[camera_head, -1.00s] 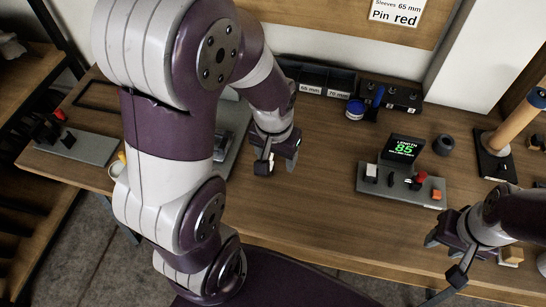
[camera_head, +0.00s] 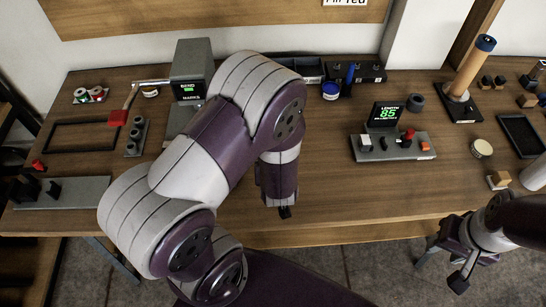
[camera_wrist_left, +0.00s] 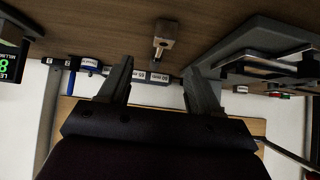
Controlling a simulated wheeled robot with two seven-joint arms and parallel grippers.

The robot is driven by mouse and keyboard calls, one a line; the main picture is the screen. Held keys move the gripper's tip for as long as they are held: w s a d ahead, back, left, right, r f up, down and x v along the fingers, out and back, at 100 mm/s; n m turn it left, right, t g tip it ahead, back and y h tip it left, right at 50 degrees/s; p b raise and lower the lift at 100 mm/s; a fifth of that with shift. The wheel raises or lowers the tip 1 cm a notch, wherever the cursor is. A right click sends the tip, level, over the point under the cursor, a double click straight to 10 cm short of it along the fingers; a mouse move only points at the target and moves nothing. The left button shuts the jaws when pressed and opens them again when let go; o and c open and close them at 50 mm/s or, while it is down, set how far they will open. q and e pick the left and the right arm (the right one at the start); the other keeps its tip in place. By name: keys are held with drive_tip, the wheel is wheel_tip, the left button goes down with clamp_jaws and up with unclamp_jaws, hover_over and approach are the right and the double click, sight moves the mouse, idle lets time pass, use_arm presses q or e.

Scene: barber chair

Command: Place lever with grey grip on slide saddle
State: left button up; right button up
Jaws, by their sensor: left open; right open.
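No lever with a grey grip can be made out for certain. In the left wrist view a small pale block-like piece with a rounded end (camera_wrist_left: 164,38) lies on the table, ahead of and between my left fingers; it may be the lever. My left gripper (camera_wrist_left: 160,88) is open and empty there. In the head view its tip (camera_head: 285,212) shows small below the arm, over the table's front part. I cannot tell which part is the slide saddle; a grey plate with black blocks (camera_head: 85,193) lies at the far left. My right gripper (camera_head: 443,268) is open and empty, off the front edge.
A bending machine (camera_head: 193,62) with a red-gripped lever (camera_head: 118,117) stands back left, partly behind my left arm. A length gauge reading 85 (camera_head: 398,150) stands right of centre. A post with a wooden roller (camera_head: 470,68) stands farther right. The table's middle front is clear.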

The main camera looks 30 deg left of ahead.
use_arm(q)
drive_tip(key=x, duration=0.4)
drive_tip(key=shift+s+a+f, duration=0.15)
drive_tip(key=shift+s+a, duration=0.1)
drive_tip(key=shift+a, duration=0.15)
drive_tip(key=x, duration=0.4)
drive_tip(key=shift+w+d+f+b, duration=0.15)
drive_tip(key=shift+d+f+b, duration=0.15)
drive_tip(key=shift+b, duration=0.1)
drive_tip(key=shift+w+a+f, duration=0.25)
drive_tip(key=shift+s+r, duration=0.1)
drive_tip(key=shift+c, duration=1.2)
clamp_jaws()
